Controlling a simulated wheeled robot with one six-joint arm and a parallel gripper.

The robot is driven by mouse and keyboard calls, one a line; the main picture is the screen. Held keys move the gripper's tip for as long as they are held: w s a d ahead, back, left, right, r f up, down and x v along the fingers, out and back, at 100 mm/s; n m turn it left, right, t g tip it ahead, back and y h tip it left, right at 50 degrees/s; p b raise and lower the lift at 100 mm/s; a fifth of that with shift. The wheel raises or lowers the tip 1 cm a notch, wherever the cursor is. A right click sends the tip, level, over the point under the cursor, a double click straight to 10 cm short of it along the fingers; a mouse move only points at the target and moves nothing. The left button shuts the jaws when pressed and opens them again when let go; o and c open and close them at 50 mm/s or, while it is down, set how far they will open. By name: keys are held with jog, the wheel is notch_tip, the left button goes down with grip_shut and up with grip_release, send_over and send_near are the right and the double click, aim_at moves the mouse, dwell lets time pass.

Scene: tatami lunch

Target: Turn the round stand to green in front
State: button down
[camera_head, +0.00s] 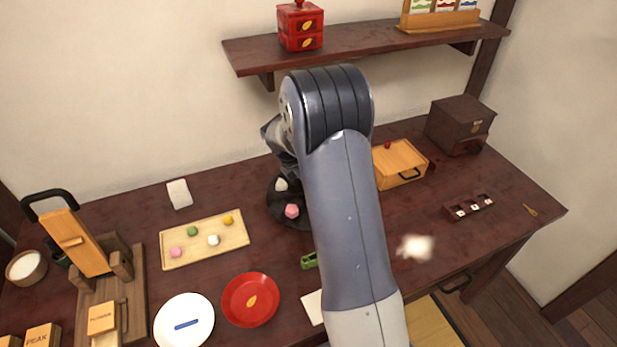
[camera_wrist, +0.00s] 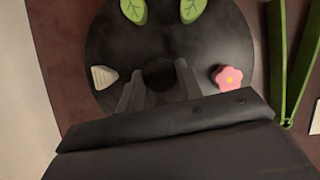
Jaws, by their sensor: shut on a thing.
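The round stand is a dark disc (camera_head: 277,205) on the table, partly hidden by my arm in the head view. In the wrist view the stand (camera_wrist: 110,45) carries two green leaf pieces (camera_wrist: 162,10) at the top, a white piece (camera_wrist: 103,76) at left and a pink flower (camera_wrist: 228,77) at right. In the head view the white piece (camera_head: 281,184) is at the back and the pink flower (camera_head: 292,211) at the front; the leaves are hidden. My gripper (camera_wrist: 160,76) is shut on the stand's dark centre knob (camera_wrist: 158,70), one finger on each side.
Green tongs (camera_wrist: 287,60) lie beside the stand; they also show in the head view (camera_head: 309,261). A wooden tray (camera_head: 205,248) with sweets is at left, with a red plate (camera_head: 262,312) in front. A wooden box (camera_head: 397,160) stands right of my arm. The wall is behind.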

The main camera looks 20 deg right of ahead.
jog(key=shift+w+m+g+p, duration=0.1)
jog(key=shift+m+g+p, duration=0.4)
jog(key=shift+m, duration=0.75)
jog(key=shift+w+m+g+p, duration=0.1)
jog(key=shift+m+g+p, duration=0.4)
jog(key=shift+m, duration=0.75)
jog(key=shift+m+g+y+p, duration=0.4)
jog(key=shift+m+g+p, duration=0.3)
jog(key=shift+m, duration=1.4)
jog(key=shift+w+d+m+g+y+p, duration=0.1)
jog(key=shift+m+g+y+p, duration=0.15)
jog(key=shift+m, duration=0.85)
jog(key=shift+d+m+g+y+p, duration=0.15)
jog(key=shift+m+g+y, duration=0.2)
jog(key=shift+m, duration=0.75)
jog(key=shift+m+g+y, duration=0.3)
jog(key=shift+m+y, duration=0.2)
jog(key=shift+m, duration=1.4)
jog(key=c, duration=1)
grip_release()
jog(key=shift+o, duration=0.2)
